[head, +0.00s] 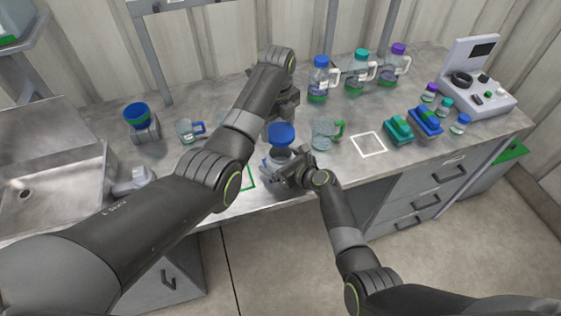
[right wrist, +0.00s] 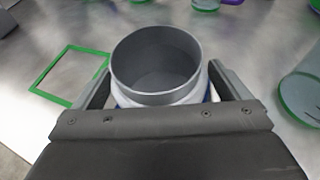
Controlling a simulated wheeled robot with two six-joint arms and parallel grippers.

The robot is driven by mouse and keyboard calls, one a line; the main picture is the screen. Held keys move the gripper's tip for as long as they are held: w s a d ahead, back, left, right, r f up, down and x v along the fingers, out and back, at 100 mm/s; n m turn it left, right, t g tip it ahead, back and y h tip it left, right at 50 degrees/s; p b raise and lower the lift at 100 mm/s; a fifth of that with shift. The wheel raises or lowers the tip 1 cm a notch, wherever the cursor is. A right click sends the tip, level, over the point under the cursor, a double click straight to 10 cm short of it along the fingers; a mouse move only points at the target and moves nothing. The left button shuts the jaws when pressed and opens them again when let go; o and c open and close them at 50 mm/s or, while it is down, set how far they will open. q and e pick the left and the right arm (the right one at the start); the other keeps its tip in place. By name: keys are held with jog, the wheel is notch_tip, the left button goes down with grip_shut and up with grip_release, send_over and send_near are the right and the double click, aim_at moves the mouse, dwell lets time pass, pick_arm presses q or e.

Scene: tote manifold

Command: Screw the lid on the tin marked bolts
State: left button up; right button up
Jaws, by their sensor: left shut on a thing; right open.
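An open grey tin (right wrist: 157,68) with a pale band and some blue low on its side stands upright between the fingers of my right gripper (right wrist: 160,95). Its mouth is uncovered and no marking can be read. In the head view the tin (head: 280,156) is partly hidden by my right gripper (head: 287,170), which is open around it. My left gripper (head: 284,118) is shut on a blue lid (head: 281,135), held above and apart from the tin.
A green outlined square (right wrist: 72,75) lies beside the tin. Several capped bottles (head: 358,74) stand behind. A white square (head: 369,145) is clear.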

jog(key=c, duration=1.5)
pick_arm(q)
jog(key=shift+f, duration=2.5)
jog(key=shift+f, duration=0.85)
jog(key=shift+f, duration=0.55)
pick_arm(e)
jog(key=c, duration=0.5)
pick_arm(q)
jog(key=m, duration=0.5)
jog(key=shift+w+d+m, duration=0.15)
jog(key=shift+d+m, duration=0.15)
jog(key=m, duration=0.4)
jog(key=shift+d+m, duration=0.2)
jog(key=shift+m, duration=0.1)
